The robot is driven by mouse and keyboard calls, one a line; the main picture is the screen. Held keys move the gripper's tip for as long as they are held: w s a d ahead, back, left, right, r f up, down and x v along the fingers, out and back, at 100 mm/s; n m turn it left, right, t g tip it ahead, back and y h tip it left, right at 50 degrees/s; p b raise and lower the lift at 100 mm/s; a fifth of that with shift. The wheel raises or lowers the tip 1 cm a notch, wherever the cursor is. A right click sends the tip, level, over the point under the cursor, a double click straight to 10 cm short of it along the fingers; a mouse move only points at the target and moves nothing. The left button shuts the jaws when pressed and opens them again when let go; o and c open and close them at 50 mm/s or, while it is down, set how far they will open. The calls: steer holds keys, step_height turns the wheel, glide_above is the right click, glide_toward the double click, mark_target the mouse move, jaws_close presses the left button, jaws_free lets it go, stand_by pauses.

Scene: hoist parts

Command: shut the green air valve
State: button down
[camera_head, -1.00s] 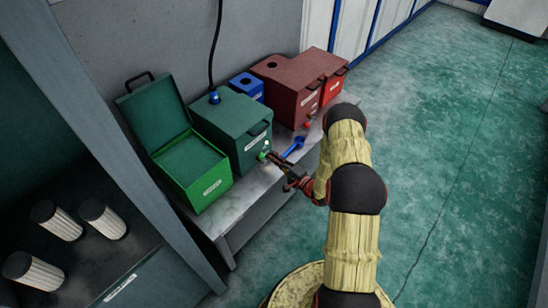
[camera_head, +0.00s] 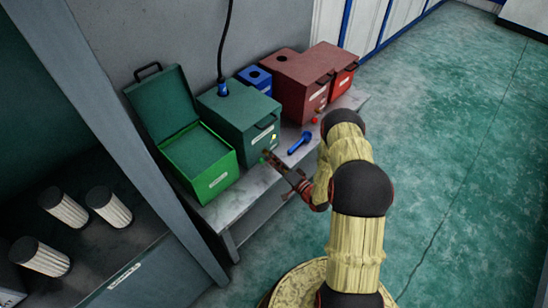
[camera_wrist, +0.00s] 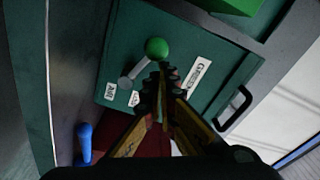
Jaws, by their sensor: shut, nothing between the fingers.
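The green air valve shows in the wrist view as a round green knob (camera_wrist: 156,48) on a grey lever (camera_wrist: 131,76), on the face of a dark green box (camera_wrist: 200,42). In the head view my gripper (camera_head: 268,156) is at the lower front of the dark green box (camera_head: 232,127). A green bit of the knob shows at its tips.
An open green bin (camera_head: 207,182) stands left of the box. A blue lever-like part (camera_head: 300,142) lies right of my gripper, near a brown-red box (camera_head: 292,91) with a red knob (camera_head: 315,120). A black hose (camera_head: 224,45) rises from the green box.

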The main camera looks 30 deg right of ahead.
steer(key=shift+s+a+f, duration=0.1)
steer(key=shift+a+f, duration=0.4)
steer(key=shift+f, duration=0.05)
stand_by(0.6)
